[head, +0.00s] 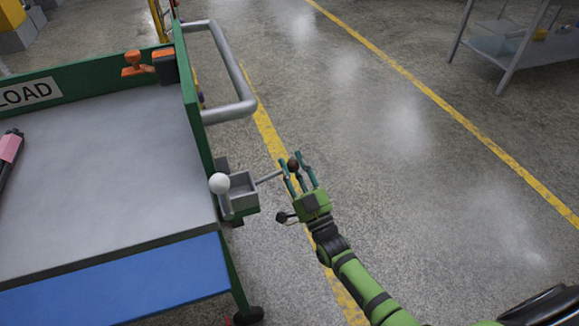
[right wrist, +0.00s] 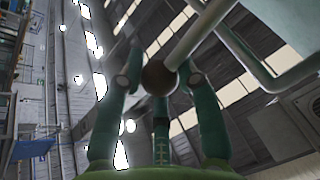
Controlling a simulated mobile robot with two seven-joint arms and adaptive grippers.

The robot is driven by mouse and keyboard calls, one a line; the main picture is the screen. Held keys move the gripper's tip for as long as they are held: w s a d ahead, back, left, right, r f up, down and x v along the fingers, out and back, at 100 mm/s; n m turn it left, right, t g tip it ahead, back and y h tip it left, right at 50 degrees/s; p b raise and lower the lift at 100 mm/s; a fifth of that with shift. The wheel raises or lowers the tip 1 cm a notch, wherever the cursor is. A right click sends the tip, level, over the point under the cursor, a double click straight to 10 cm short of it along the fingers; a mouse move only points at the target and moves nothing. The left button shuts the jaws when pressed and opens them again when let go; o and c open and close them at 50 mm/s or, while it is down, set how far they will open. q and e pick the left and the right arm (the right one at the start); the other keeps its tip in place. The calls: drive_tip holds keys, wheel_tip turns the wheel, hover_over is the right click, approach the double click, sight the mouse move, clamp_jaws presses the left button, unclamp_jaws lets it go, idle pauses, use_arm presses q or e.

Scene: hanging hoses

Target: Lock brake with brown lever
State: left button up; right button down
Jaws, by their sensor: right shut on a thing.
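The brown lever is a grey rod (head: 268,177) with a round brown knob (head: 293,165), sticking out to the right from a grey box (head: 243,193) on the cart's side. My right gripper (head: 294,161) is at the lever's end, its fingers around the brown knob. In the right wrist view the brown knob (right wrist: 159,77) sits between the fingertips (right wrist: 158,80), with the light rod (right wrist: 205,28) running up to the right. The gripper is shut on the knob. My left gripper is not in view.
A white-knobbed lever (head: 220,184) stands upright at the box's left. The cart (head: 100,135) has green walls, a blue front panel (head: 130,283) and a grey tube handle (head: 241,108). A pink object (head: 10,147) lies on it. The floor to the right is clear up to a grey table (head: 520,45).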

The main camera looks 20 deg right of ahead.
use_arm(q)
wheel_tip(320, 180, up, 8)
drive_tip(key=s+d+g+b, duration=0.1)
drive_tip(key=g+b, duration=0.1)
drive_tip(key=b, duration=0.5)
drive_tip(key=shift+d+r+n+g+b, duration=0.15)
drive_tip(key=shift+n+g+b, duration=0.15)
drive_tip(key=shift+b, duration=0.1)
use_arm(e)
wheel_tip(320, 180, down, 11)
drive_tip(key=a+m+g+h, duration=0.1)
drive_tip(key=m+h, duration=0.6)
drive_tip(key=m, duration=0.6)
drive_tip(key=shift+a+h, duration=0.2)
drive_tip(key=shift+h, duration=0.2)
drive_tip(key=shift+s, duration=0.1)
drive_tip(key=c, duration=0.9)
unclamp_jaws()
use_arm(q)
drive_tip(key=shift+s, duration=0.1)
use_arm(e)
drive_tip(key=shift+r, duration=0.2)
